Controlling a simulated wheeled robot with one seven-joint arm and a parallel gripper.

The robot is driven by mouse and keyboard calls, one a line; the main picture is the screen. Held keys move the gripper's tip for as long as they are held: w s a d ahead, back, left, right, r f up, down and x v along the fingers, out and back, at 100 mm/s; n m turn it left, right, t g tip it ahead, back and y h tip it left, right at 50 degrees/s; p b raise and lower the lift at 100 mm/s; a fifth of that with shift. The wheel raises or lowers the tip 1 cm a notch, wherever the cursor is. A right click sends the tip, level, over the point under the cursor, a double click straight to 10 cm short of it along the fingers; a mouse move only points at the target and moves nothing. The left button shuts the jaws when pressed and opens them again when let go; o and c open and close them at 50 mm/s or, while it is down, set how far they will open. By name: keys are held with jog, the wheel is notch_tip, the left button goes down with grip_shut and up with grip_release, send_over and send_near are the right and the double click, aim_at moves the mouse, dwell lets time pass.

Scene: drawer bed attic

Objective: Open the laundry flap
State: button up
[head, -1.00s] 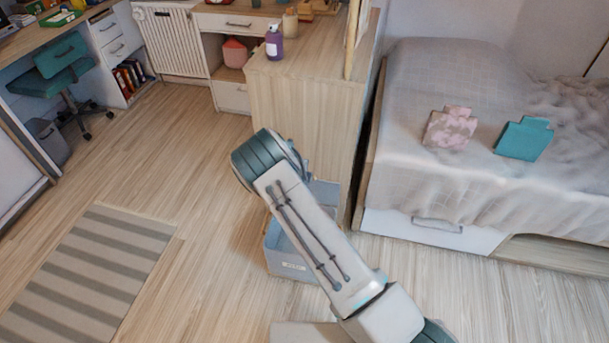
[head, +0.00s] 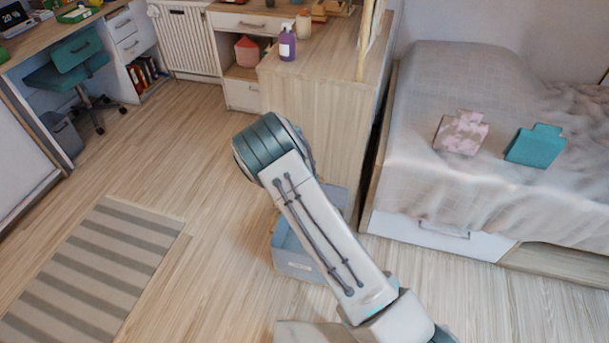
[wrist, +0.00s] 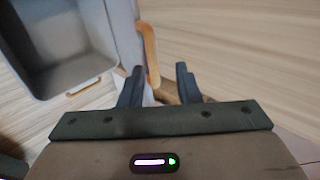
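My gripper (wrist: 158,84) shows in the wrist view with its two dark fingers apart and nothing clearly held. A tan, rounded handle (wrist: 149,52) runs down along a pale panel edge, its lower end showing between the fingertips; contact cannot be told. I cannot tell for sure whether this handle belongs to the laundry flap. In the head view my arm hides my gripper and the side of the wooden cabinet (head: 310,120) behind it, and no flap can be made out.
A grey open bin (head: 295,262) with a label stands on the floor beside the cabinet; it also shows in the wrist view (wrist: 55,80). A purple bottle (head: 287,45) stands on the cabinet. The bed (head: 440,215) is right. Floor near the striped rug (head: 95,270) is clear.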

jog(key=v, duration=0.8)
jog(key=shift+r+p, duration=0.2)
jog(key=shift+p, duration=0.15)
jog(key=s+d+r+m+g+h+p, duration=0.1)
jog(key=d+r+m+h+p, duration=0.1)
jog(key=d+r+m, duration=0.65)
jog(key=s+d+r+m+h+p, duration=0.15)
jog(key=d+r+m, duration=0.35)
jog(key=r+m, duration=0.55)
jog(key=s+d+r+m+g+p, duration=0.25)
jog(key=s+d+r+m, duration=0.6)
jog(key=m, duration=0.45)
jog(key=s+a+r+m+g+y+p, duration=0.1)
jog(key=s+a+r+m+y, duration=0.1)
jog(key=s+r+m, duration=0.3)
jog(key=s+a+r+m+g+y+p, duration=0.1)
jog(key=s+r+m+y, duration=0.2)
jog(key=s+m, duration=1.1)
notch_tip(320, 180, up, 2)
jog(key=shift+s+a+r+g+y+p, duration=0.15)
jog(key=shift+s+a+g+y+p, duration=0.2)
jog(key=shift+s, duration=0.85)
